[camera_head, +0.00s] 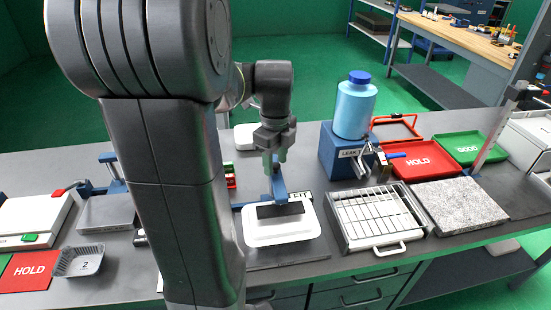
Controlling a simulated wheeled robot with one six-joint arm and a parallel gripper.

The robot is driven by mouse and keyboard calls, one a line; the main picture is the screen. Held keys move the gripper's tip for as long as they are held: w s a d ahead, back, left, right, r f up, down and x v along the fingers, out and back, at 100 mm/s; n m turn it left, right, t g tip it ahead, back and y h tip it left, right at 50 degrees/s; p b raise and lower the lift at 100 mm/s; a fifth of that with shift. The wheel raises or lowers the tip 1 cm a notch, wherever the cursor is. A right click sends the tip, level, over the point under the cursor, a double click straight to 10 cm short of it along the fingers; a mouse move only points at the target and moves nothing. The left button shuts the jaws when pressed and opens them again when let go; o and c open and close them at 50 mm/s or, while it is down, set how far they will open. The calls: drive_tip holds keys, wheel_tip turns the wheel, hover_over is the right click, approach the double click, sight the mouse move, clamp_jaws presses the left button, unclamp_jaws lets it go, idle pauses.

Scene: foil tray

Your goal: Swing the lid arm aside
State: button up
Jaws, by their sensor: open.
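The blue lid arm (279,186) stands in the middle of the bench, with a flat black plate (280,210) at its lower end. The plate lies over a white rounded tray or lid (282,234) and hides part of it. My gripper (275,160) points down at the top of the blue arm, with its jaws open. The fingertips overlap the arm's upper part in this view; I cannot tell whether they touch it.
A grey tray marked 2 (80,262) sits at the left. A wire rack (375,216), a blue block with a blue bottle (355,105), and red (415,160) and green (470,146) trays stand right. My own arm hides the bench left of the middle.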

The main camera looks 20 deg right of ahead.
clamp_jaws()
drive_tip(key=shift+d+r, duration=0.1)
drive_tip(key=shift+d, duration=0.05)
drive_tip(key=w+d+n+p, duration=0.4)
drive_tip(key=d+n, duration=0.2)
drive_tip(key=n, duration=1.1)
drive_tip(key=shift+n, duration=0.4)
idle(0.4)
unclamp_jaws()
